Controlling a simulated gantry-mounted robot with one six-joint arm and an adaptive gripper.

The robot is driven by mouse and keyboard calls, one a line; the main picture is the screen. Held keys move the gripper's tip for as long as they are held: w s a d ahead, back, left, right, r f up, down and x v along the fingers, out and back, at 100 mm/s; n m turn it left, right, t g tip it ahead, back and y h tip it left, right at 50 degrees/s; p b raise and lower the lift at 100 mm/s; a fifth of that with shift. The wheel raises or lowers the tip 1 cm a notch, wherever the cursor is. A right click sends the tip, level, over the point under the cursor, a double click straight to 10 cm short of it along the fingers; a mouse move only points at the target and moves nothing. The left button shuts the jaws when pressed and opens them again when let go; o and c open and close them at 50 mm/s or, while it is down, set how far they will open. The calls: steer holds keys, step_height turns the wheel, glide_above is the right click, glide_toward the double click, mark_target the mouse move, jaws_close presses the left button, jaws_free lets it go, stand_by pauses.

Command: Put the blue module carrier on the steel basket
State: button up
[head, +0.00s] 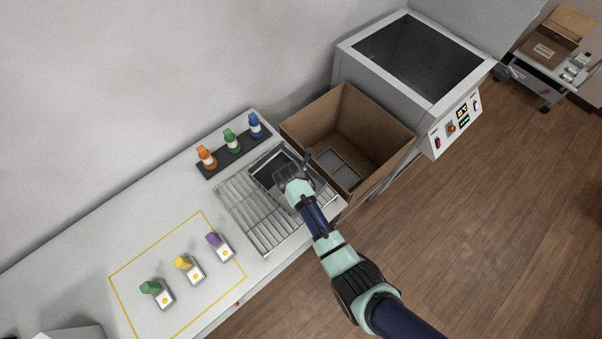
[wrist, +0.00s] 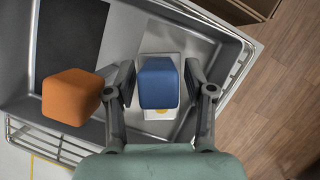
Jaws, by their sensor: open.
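The blue module carrier (wrist: 158,82) is a blue block on a white base with a yellow dot, seen in the wrist view. It sits in a grey tray (wrist: 118,42) with a dark panel. My gripper (wrist: 158,88) is open, with one finger on each side of the blue block. I cannot tell whether the fingers touch it. An orange block (wrist: 72,97) is just left of the left finger. In the head view my gripper (head: 296,172) is over the tray and hides the carriers. The steel basket (head: 252,212) appears as a wire grid around and left of the tray.
A cardboard box (head: 372,128) stands right of the tray, its wall close to my gripper. Orange, green and blue bottles stand in a dark rack (head: 240,152) behind. Green, yellow and purple carriers (head: 188,268) stand inside a yellow outline at left. A grey machine (head: 440,110) is beyond.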

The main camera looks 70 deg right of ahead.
steer(key=p+v, duration=0.2)
steer(key=v, duration=0.9)
steer(key=shift+a+r, duration=0.2)
steer(key=shift+r, duration=0.1)
steer(key=w+a+r+m+t, duration=0.65)
steer(key=w+a+r, duration=0.45)
steer(key=a, duration=0.2)
steer(key=a+r+m+t+y, duration=0.2)
steer(key=a+r+m, duration=0.3)
steer(key=a+r, duration=0.3)
steer(key=a+r+m+t+y, duration=0.2)
steer(key=a+r+m+t, duration=0.2)
steer(key=a+r, duration=0.4)
steer(key=a+m, duration=0.1)
steer(key=a, duration=0.4)
steer(key=shift+w+a+m+t, duration=0.3)
steer(key=shift+m+t, duration=0.05)
steer(key=shift+r, duration=0.1)
